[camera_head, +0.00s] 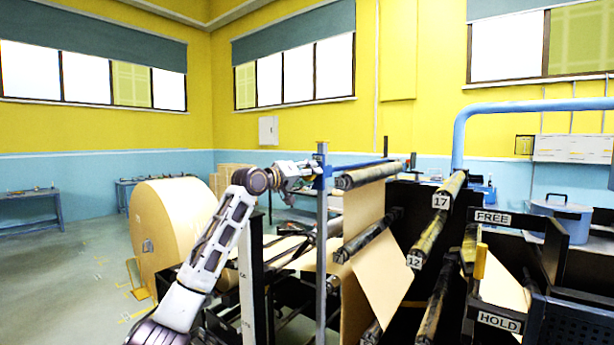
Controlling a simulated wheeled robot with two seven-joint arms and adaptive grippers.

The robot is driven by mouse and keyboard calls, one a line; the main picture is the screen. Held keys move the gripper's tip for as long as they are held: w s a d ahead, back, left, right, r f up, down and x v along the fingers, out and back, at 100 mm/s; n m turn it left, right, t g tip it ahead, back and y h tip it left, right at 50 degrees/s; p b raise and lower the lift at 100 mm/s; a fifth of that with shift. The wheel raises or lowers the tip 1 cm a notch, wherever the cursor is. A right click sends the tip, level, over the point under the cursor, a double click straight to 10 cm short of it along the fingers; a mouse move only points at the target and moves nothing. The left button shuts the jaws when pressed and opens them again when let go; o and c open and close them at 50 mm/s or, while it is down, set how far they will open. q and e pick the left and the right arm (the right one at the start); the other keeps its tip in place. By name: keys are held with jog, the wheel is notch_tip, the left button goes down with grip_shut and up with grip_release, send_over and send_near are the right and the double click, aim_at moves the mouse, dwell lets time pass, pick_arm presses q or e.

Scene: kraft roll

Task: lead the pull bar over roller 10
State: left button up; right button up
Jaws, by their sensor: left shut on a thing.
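My left arm reaches up from the bottom left, and its gripper (308,172) is at the upper left end of the roller frame. It is shut on the end of a thin blue bar (345,167), which looks like the pull bar and runs right, just above the top dark roller (368,175). Brown kraft paper (362,210) hangs below that roller. No label reading 10 can be made out, so I cannot tell which roller is roller 10. The tags I read are 17 (440,202) and 12 (414,262). My right gripper is out of view.
A large kraft roll (165,225) stands left of the machine. A grey-blue upright post (322,260) rises close by my left gripper. FREE (492,218) and HOLD (498,321) signs sit at the right. Floor at the far left is open.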

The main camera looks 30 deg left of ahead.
pick_arm(q)
jog(key=d, duration=0.1)
jog(key=d+r, duration=0.1)
jog(key=d, duration=0.3)
jog(key=shift+s+r, duration=0.2)
jog(key=shift+r, duration=0.05)
dwell(0.3)
jog(key=shift+f, duration=0.15)
jog(key=shift+s+d+f+b, duration=0.1)
jog(key=shift+d+f+b, duration=0.2)
jog(key=shift+d+f, duration=0.3)
jog(key=shift+d+f+b, duration=0.3)
jog(key=shift+d+f, duration=0.05)
jog(key=shift+d, duration=0.5)
jog(key=shift+s+d+f+b, duration=0.1)
jog(key=shift+d+f+b, duration=0.2)
jog(key=shift+d+f, duration=0.3)
jog(key=shift+d+r, duration=0.1)
